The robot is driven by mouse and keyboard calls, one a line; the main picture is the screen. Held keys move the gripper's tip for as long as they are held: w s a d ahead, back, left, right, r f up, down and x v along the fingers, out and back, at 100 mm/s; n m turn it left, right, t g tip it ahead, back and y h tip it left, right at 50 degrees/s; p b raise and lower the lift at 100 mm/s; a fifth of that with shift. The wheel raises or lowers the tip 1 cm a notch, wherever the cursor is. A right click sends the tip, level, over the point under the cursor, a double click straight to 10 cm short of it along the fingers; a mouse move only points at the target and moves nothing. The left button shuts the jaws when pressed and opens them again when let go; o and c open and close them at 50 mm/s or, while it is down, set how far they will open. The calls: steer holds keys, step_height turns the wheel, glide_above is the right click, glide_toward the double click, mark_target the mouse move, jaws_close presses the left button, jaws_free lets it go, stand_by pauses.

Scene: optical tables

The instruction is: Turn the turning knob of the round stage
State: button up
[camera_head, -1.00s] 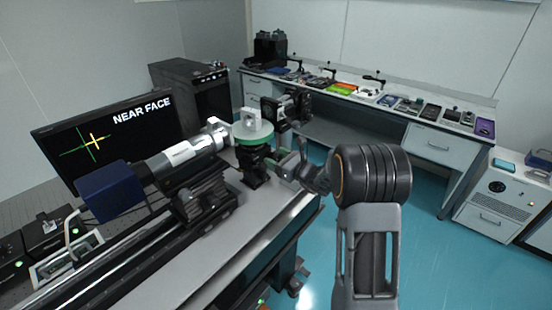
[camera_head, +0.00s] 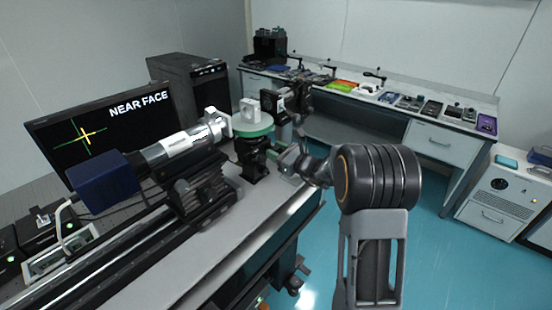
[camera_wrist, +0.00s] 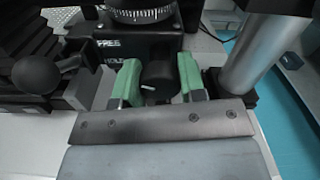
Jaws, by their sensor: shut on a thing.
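The round stage has a green disc top (camera_head: 254,130) with a white block (camera_head: 251,110) on it, on a black base (camera_head: 252,158). In the wrist view its graduated dial ring (camera_wrist: 142,14) shows at the top edge. The black turning knob (camera_wrist: 157,76) has a short white mark on its face. My gripper (camera_wrist: 158,84) has green fingers, one on each side of the knob, and is shut on it. In the head view the gripper (camera_head: 274,154) reaches the stage base from the right. The words FREE and HOLD show left of the knob.
A silver tube instrument (camera_head: 185,143) with a blue rear box (camera_head: 104,184) stands left of the stage. A monitor (camera_head: 105,130) shows NEAR FACE and a green cross with a yellow cross. In the wrist view a metal post (camera_wrist: 262,50) stands right of my gripper.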

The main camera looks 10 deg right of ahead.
steer(key=shift+f+n+b, duration=0.25)
steer(key=shift+n+b, duration=0.35)
steer(key=shift+b, duration=0.15)
steer(key=shift+a+r, duration=0.1)
steer(key=shift+r, duration=0.1)
steer(key=o, duration=0.9)
steer(key=b+v, duration=0.2)
steer(key=v, duration=1.2)
steer(key=shift+r, duration=0.1)
